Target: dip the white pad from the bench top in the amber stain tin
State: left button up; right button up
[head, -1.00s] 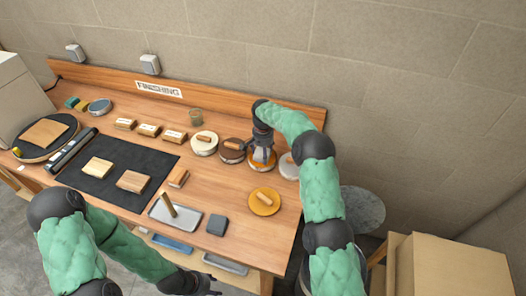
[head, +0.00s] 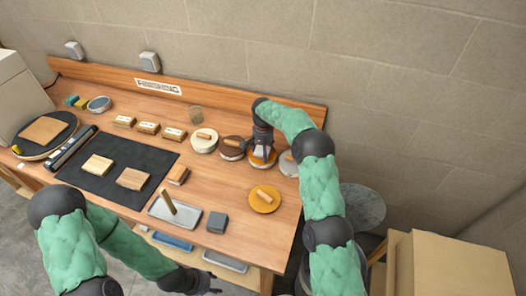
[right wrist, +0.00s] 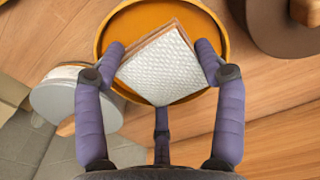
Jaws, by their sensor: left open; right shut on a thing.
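The white pad (right wrist: 160,68) has a textured white face and a tan edge. My right gripper (right wrist: 160,52) is shut on it, with fingers on both sides. The amber stain tin (right wrist: 223,28) lies beyond the pad in the right wrist view, and its rim shows around the pad. In the head view, the tin (head: 262,163) stands near the back right of the bench under my right gripper (head: 263,150). Whether the pad touches the stain is hidden. My left gripper (head: 207,286) is open and empty at the bench's front edge.
A brown tin (head: 231,155) and a cream tin (head: 204,148) stand left of the amber tin, and a grey tin (head: 289,170) to its right. A metal tray (head: 168,217) and grey block (head: 217,222) are nearer the front.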

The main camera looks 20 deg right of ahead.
jog(key=shift+r, duration=0.1)
jog(key=shift+r+p, duration=0.7)
jog(key=shift+r, duration=0.7)
jog(key=shift+r+p, duration=1.35)
jog(key=shift+r, duration=1.2)
